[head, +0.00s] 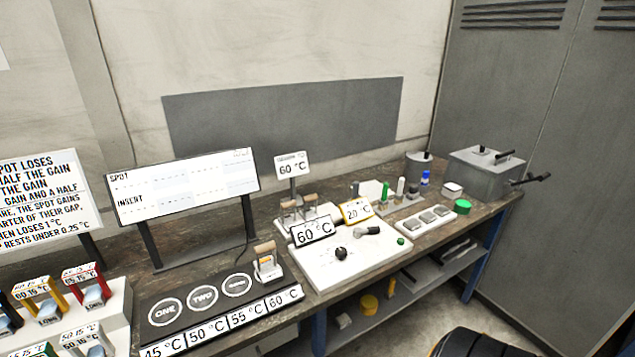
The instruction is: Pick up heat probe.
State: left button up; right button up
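No thing in the head view is labelled as the heat probe, so I cannot tell for sure which it is. A small pale block with a wooden handle (266,258) stands at the right end of the black plate (192,300). Similar wooden-handled pieces (300,208) stand at the back of the white panel (330,268). That panel carries a 60 °C sign (313,231), a yellow-framed 20 °C sign (357,210), a black knob (341,254) and a dark-tipped grey piece (368,230).
Handled coloured pieces (83,283) stand on a white stepped stand at the left. A SPOT/INSERT board (183,184) stands behind the black plate. Bottles (401,187), a white tray (427,219) and a grey metal box (482,176) are at the right. A shelf (400,297) runs below.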

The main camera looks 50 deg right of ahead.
aim_at(356, 185)
jog(key=z, duration=1.75)
